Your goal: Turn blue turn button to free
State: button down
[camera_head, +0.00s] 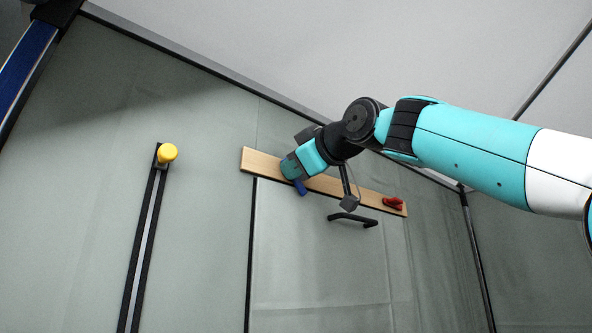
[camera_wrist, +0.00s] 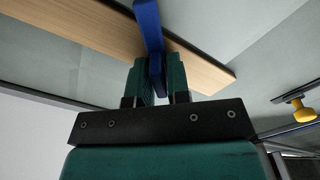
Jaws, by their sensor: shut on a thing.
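The blue turn button (camera_head: 300,188) is mounted on a wooden strip (camera_head: 262,162) on the wall, above a panel with a dark handle. In the head view my gripper (camera_head: 293,170) covers its upper part, and its lower end points down past the strip's lower edge. In the wrist view the blue turn button (camera_wrist: 149,30) runs between the two green fingers of my gripper (camera_wrist: 160,82). The fingers are shut on it. It lies across the wooden strip (camera_wrist: 200,70).
A red turn button (camera_head: 393,203) sits at the strip's right end, lying roughly along it. A black bar handle (camera_head: 352,219) is on the panel below. A yellow knob (camera_head: 167,153) tops a dark vertical rail (camera_head: 146,235) at left. The wall between is bare.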

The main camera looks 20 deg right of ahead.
jog(key=n, duration=0.2)
jog(key=n+b, duration=0.1)
jog(key=n, duration=0.1)
jog(key=shift+f+n, duration=0.2)
jog(key=shift+n, duration=0.1)
jog(key=shift+a+n+b, duration=0.1)
jog(key=shift+n+b, duration=0.3)
jog(key=shift+n, duration=1.5)
jog(key=c, duration=1.2)
grip_release()
jog(key=shift+s, duration=0.15)
